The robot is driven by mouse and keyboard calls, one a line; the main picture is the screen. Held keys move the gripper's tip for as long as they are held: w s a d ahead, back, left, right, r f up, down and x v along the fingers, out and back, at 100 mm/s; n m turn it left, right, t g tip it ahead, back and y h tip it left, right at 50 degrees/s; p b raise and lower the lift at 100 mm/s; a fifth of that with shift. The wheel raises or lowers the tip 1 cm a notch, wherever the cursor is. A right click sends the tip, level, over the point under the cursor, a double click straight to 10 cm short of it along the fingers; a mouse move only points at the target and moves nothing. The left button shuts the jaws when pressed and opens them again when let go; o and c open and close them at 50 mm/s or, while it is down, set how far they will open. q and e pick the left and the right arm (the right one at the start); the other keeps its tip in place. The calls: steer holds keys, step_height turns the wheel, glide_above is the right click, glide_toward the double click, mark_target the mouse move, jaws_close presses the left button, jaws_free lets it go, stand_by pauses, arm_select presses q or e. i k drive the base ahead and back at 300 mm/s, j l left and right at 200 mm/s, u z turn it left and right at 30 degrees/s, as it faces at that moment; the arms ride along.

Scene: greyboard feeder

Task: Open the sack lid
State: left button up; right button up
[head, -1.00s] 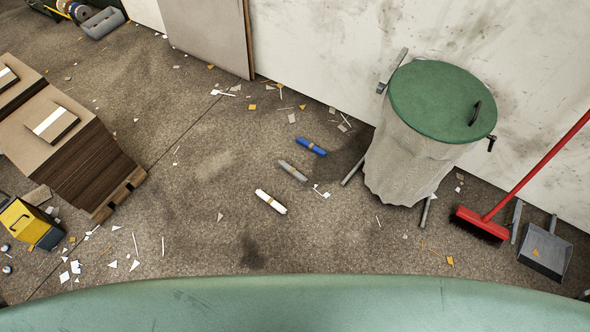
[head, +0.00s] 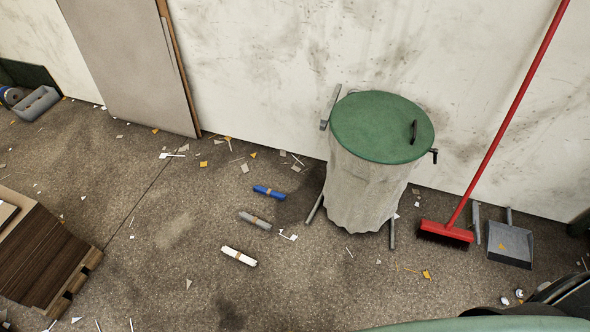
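The sack lid (head: 372,122) is a round green disc with a black handle (head: 413,132) on its right side. It lies flat and shut over the top of a pale grey sack (head: 362,190) in a stand with metal legs. The stand is close to the wall, right of the middle in the head view. Neither of my grippers shows in the view.
A red broom (head: 446,232) leans on the wall, with a grey dustpan (head: 510,243) beside it. Blue (head: 269,192), grey (head: 255,220) and white (head: 239,256) rolls lie on the floor. A stacked pallet (head: 45,260) is at left. Floor before the sack is mostly clear.

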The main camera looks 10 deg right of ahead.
mark_target(379, 127)
steer(key=i+l, duration=0.1)
steer(key=l, duration=0.3)
steer(key=i+l, duration=0.1)
steer(key=l, duration=0.3)
steer(key=i+l, duration=0.1)
steer(key=l, duration=0.35)
steer(key=i+l, duration=0.1)
steer(key=l, duration=0.3)
steer(key=i+l, duration=0.1)
steer(key=l, duration=0.3)
